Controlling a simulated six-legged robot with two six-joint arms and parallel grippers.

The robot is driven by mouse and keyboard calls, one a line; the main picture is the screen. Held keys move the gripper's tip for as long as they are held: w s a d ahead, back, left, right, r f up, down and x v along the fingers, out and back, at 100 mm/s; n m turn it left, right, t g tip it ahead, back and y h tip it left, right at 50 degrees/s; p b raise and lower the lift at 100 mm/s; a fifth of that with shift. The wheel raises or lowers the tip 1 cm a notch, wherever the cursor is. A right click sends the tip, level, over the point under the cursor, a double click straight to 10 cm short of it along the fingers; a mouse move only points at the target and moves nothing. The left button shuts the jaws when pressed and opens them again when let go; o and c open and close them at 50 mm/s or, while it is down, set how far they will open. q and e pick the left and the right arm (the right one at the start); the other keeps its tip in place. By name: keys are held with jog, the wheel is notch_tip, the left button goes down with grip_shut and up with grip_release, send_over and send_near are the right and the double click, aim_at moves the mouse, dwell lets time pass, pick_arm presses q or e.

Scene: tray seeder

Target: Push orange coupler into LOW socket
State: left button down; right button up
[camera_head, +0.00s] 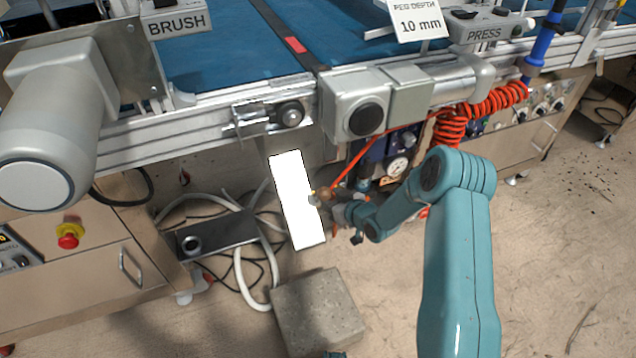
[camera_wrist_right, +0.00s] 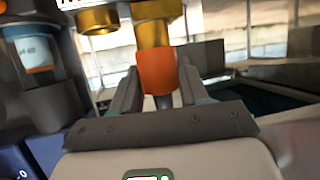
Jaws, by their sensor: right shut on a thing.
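My right gripper (camera_wrist_right: 158,85) is shut on the orange coupler (camera_wrist_right: 158,72) in the wrist view, one finger on each side of it. The coupler stands upright in the picture, and its upper end meets a brass fitting (camera_wrist_right: 155,28). I cannot tell how far it is inside. A second brass fitting (camera_wrist_right: 97,18) is to the left. No readable LOW label shows. In the head view my right gripper (camera_head: 322,197) is beside a bright white panel (camera_head: 298,200), and the coupler is too small to make out. My left gripper is not in view.
In the head view a coiled orange hose (camera_head: 452,125) hangs by a pressure gauge (camera_head: 398,167). The conveyor frame (camera_head: 210,115) runs above; a concrete block (camera_head: 318,312) lies on the floor.

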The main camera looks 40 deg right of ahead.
jog(key=s+p, duration=0.2)
jog(key=s, duration=0.8)
jog(key=w+d+b, duration=0.1)
jog(key=w+b, duration=0.2)
jog(key=w, duration=0.3)
jog(key=shift+w+d+f, duration=0.25)
jog(key=shift+d+f, duration=0.05)
jog(key=shift+d, duration=0.05)
jog(key=shift+s+d+b, duration=0.2)
jog(key=shift+d, duration=0.6)
jog(key=shift+s+d+b, duration=0.2)
jog(key=shift+d, duration=0.6)
jog(key=shift+w, duration=0.15)
